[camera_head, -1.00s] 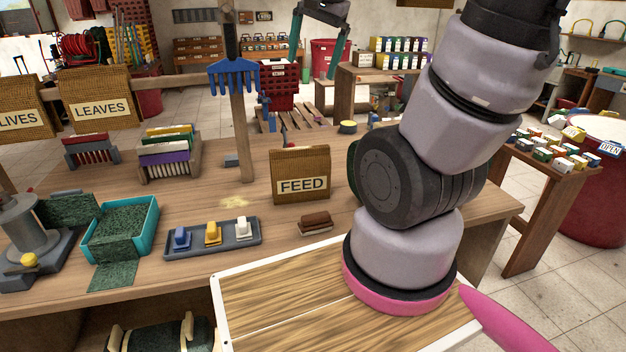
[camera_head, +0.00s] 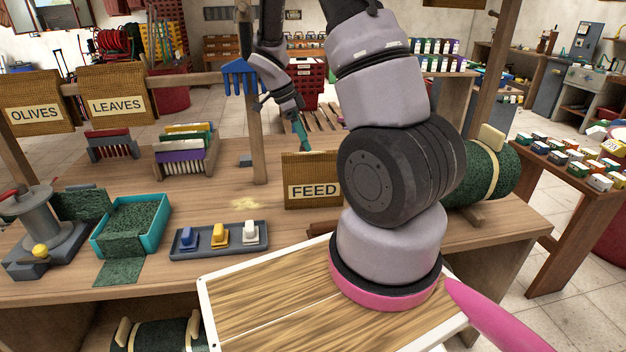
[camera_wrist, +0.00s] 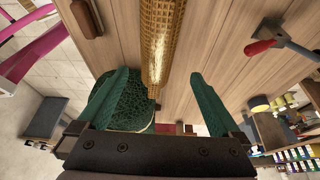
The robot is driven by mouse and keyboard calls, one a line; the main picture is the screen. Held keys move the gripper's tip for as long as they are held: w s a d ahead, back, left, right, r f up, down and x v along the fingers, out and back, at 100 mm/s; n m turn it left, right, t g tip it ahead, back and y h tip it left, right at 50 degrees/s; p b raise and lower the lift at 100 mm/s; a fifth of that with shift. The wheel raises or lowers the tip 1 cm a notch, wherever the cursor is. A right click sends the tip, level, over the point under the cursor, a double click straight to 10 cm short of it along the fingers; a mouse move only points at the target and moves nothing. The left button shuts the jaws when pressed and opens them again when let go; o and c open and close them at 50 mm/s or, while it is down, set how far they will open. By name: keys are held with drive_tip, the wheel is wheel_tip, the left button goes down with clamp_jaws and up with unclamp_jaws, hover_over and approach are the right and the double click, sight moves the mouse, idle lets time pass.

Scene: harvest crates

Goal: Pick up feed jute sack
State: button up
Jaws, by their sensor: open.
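My gripper (camera_head: 301,135) has green fingers and is above and behind the sack's top edge. In the wrist view my gripper (camera_wrist: 161,78) is open and empty. There the sack (camera_wrist: 161,35) shows edge-on from above, lined up with the gap between the fingers. I cannot tell whether its top is between the fingertips.
A green roll (camera_head: 480,173) lies on the bench right of the sack and shows close to one finger in the wrist view (camera_wrist: 122,103). A wooden post (camera_head: 258,130) with a blue rake head stands left of the sack. A grey tray (camera_head: 220,239) holds small blocks.

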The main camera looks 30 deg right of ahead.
sight(315, 162)
drive_tip(key=x, duration=0.5)
drive_tip(key=shift+d+f, duration=0.15)
drive_tip(key=shift+f, duration=0.2)
drive_tip(key=shift+s+x, duration=0.2)
drive_tip(key=shift+x, duration=2.55)
drive_tip(key=shift+f, duration=0.3)
clamp_jaws()
drive_tip(key=shift+r, duration=0.1)
